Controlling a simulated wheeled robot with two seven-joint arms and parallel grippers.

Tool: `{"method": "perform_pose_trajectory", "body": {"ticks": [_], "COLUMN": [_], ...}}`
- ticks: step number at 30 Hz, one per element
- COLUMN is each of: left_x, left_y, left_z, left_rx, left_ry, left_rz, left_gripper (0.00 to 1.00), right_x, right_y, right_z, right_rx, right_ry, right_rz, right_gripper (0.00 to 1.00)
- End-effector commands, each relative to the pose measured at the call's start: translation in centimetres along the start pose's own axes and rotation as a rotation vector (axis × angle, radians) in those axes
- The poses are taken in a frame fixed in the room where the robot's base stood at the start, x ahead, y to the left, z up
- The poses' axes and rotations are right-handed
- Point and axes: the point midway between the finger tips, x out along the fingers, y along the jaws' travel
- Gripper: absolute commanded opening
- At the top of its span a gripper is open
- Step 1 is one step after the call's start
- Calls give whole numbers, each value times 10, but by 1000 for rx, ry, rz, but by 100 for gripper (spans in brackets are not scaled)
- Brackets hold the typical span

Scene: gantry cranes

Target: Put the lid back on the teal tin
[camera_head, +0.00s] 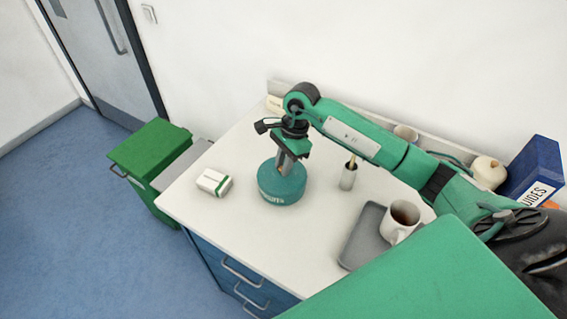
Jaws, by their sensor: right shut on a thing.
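The teal tin (282,192) stands upright on the white cabinet top, with pale lettering on its front. My right gripper (286,163) points down directly over the tin. It is shut on the lid (270,172), whose teal top shows around the fingertips. The lid lies over the tin's mouth, with no clear gap below it; I cannot tell whether it is fully seated. The fingers hide what they grip and part of the lid's top. My left gripper is not in view.
A white and green box (214,182) lies left of the tin. A pen cup (348,176) stands to the right. A grey tray (363,238) and a mug (402,220) are at the front right. A green bin (150,155) stands left of the cabinet (235,265).

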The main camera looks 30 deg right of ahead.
Motion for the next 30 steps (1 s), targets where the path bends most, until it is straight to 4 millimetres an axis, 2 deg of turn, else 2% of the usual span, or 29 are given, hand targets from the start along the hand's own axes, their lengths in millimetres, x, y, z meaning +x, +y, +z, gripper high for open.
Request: {"method": "perform_pose_trajectory", "body": {"ticks": [30], "left_x": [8], "left_y": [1], "left_z": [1], "left_rx": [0], "left_ry": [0], "left_rz": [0], "left_gripper": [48], "right_x": [0], "right_y": [0], "right_z": [0], "right_rx": [0], "right_ry": [1], "right_rz": [-1], "right_gripper": [0]}}
